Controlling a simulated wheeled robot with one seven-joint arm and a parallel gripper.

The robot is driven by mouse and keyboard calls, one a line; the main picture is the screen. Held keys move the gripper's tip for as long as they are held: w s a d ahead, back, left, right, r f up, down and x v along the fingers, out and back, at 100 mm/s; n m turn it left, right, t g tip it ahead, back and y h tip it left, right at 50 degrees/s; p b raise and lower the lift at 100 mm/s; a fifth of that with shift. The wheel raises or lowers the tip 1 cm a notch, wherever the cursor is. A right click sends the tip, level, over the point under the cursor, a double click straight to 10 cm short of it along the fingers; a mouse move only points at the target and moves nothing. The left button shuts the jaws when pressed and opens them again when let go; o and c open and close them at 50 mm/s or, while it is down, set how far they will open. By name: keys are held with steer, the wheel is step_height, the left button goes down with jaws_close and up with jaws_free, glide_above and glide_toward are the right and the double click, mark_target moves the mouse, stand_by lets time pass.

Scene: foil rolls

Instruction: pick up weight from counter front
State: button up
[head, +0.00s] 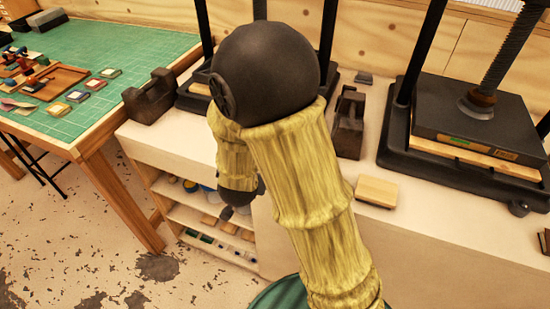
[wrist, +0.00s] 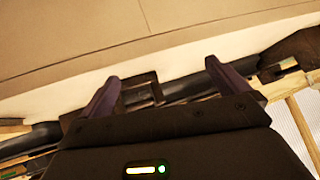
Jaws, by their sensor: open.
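No object is plainly recognisable as the weight, and I cannot tell which piece it is. Candidates on the pale counter (head: 290,215) are a dark blocky holder (head: 150,97) at its left end, a similar dark holder (head: 348,125) right of my arm, and a small dark piece (head: 545,240) cut off at the right edge. In the wrist view my gripper (wrist: 170,85) is open, its two dark fingers wide apart, with nothing held. A dark framed object (wrist: 140,92) shows beyond and between the fingers, apparently not gripped. My arm hides the gripper in the head view.
A black press (head: 475,130) stands at the right; another (head: 195,95) is partly behind my arm. A light wooden block (head: 376,191) lies near the counter's front edge. Open shelves (head: 205,215) hold small items below. A green-matted table (head: 110,45) stands left.

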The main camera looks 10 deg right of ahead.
steer(key=s+m+t+h, duration=0.1)
steer(key=h, duration=0.2)
steer(key=s+m+t+h+b, duration=0.1)
steer(key=s+t+h, duration=0.1)
steer(key=h, duration=0.1)
steer(key=s+a+m+t+h+b, duration=0.1)
steer(key=s+t+h, duration=0.1)
steer(key=h, duration=0.2)
steer(key=shift+r, duration=0.1)
steer(key=shift+d, duration=0.1)
steer(key=p+x, duration=0.2)
steer(key=x, duration=1)
steer(key=shift+w, duration=0.1)
